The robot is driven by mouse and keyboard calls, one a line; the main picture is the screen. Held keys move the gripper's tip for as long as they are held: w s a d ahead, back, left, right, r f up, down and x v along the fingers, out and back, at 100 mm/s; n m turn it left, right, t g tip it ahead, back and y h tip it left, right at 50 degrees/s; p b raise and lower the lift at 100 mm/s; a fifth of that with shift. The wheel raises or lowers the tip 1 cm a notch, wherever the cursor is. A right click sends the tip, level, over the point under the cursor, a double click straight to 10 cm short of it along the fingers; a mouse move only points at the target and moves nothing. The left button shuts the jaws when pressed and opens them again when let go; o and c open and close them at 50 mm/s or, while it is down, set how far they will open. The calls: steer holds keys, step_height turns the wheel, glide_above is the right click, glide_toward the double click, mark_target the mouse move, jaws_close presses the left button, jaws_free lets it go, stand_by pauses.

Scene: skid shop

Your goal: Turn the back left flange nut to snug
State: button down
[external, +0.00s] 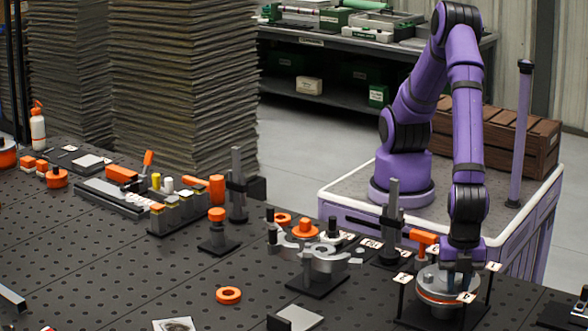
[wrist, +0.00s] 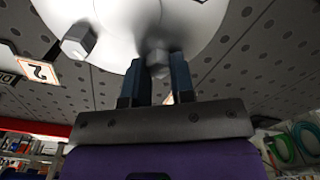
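The flange (external: 436,292) is a round grey disc assembly with an orange-red ring, at the lower right of the external view. In the wrist view its pale round face (wrist: 108,18) fills the top. One hex nut (wrist: 158,66) sits between the two blue-dark fingers of my gripper (wrist: 160,62). It nearly fills the gap, but I cannot tell whether the fingers press on it. Another hex nut (wrist: 78,42) shows to the left, clear of the fingers. In the external view my gripper (external: 458,276) points down over the flange, and the nut there is hidden.
Small numbered cards stand around the flange, one marked 2 (wrist: 38,72). A grey clamp-like fixture (external: 318,258) stands further left.

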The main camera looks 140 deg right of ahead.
steer(key=shift+m, duration=0.4)
steer(key=shift+w+d+m, duration=0.1)
steer(key=shift+m, duration=2.4)
steer(key=c, duration=1)
jaws_free()
steer(key=shift+o, duration=0.2)
